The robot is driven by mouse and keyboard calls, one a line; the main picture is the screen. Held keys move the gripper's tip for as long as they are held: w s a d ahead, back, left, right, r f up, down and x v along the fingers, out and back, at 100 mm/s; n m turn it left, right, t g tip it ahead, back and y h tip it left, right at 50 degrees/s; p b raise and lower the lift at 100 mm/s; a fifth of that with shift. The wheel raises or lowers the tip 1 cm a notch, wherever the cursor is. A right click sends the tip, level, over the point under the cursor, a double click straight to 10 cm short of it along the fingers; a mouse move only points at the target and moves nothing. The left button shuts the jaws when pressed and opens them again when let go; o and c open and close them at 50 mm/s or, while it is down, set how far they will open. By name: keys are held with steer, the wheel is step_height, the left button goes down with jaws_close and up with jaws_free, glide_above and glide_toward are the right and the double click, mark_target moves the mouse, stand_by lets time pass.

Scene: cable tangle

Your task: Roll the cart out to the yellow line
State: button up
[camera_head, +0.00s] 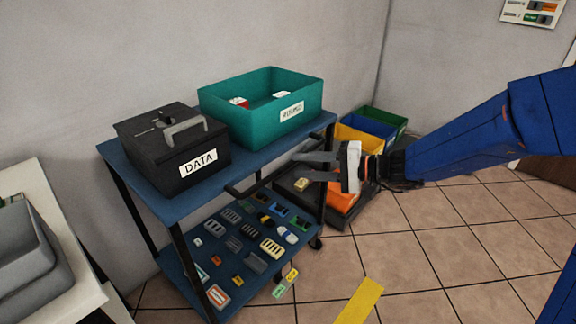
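The cart (175,207) is a blue two-shelf trolley with dark legs and casters, standing against the wall. A dark handle bar (245,188) runs along its front upper edge. My gripper (296,166) reaches in from the right, at the right part of this bar. Its two grey fingers are apart, one above the other. The picture does not show whether the bar lies between them or touches them. The yellow line (358,301) is a strip on the tiled floor, in front of the cart and to its right.
A black box marked DATA (172,148) and a teal bin (260,102) stand on the cart's top. Several small parts cover the lower shelf (188,268). Coloured bins (372,128) stand behind my gripper. A white table (62,215) is at left. Floor at right is clear.

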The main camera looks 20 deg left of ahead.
mark_target(288, 165)
steer(key=shift+a+f, duration=0.25)
steer(key=shift+a, duration=1)
steer(key=shift+a+f, duration=0.2)
steer(key=shift+a, duration=1)
jaws_close()
